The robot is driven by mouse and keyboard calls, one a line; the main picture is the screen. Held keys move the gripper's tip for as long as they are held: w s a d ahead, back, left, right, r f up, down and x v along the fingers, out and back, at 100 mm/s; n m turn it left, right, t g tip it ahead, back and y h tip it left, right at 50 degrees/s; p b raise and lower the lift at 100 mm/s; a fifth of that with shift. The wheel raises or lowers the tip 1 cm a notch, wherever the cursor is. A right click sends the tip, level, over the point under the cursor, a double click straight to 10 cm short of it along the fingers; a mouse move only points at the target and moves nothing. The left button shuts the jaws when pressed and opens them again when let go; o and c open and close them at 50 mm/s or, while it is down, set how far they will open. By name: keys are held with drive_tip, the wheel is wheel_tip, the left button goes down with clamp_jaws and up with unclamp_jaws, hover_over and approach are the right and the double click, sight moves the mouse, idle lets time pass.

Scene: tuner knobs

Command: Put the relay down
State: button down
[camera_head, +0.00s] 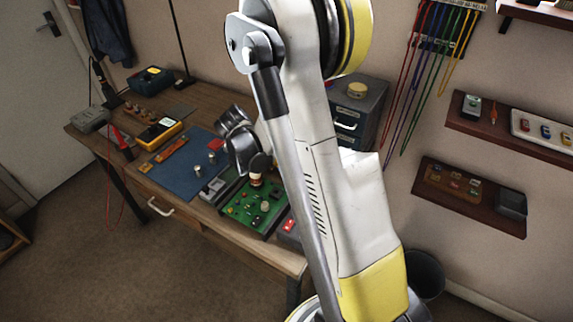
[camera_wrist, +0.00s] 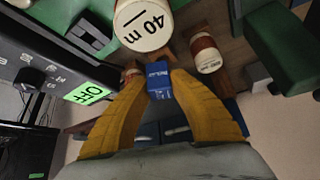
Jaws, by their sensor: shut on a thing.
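In the wrist view my gripper (camera_wrist: 158,78) has its two yellow fingers closed on a small blue block with white lettering, the relay (camera_wrist: 159,88). A large pale knob marked "40 m" (camera_wrist: 143,27) is just above the relay in that picture. A smaller white and brown knob (camera_wrist: 205,52) is to its right. In the head view my arm's dark wrist hangs over the workbench, by the green circuit board (camera_head: 243,210). The fingers and the relay cannot be made out there.
A blue mat (camera_head: 180,172) lies left of the board, with small parts on it. A yellow meter (camera_head: 159,135) stands behind it. A grey drawer unit (camera_head: 354,110) stands at the back.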

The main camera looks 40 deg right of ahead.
drive_tip(key=shift+w+d+f+b, duration=0.25)
drive_tip(key=shift+d+f, duration=0.3)
drive_tip(key=shift+d, duration=0.05)
drive_tip(key=shift+w+d+f+b, duration=0.2)
drive_tip(key=shift+d+f+b, duration=0.05)
drive_tip(key=shift+d+f, duration=0.35)
drive_tip(key=shift+r, duration=0.1)
drive_tip(key=shift+f+b, duration=0.6)
drive_tip(key=shift+f, duration=0.05)
drive_tip(key=c, duration=1.6)
unclamp_jaws()
drive_tip(key=shift+o, duration=0.2)
drive_tip(key=shift+r, duration=0.1)
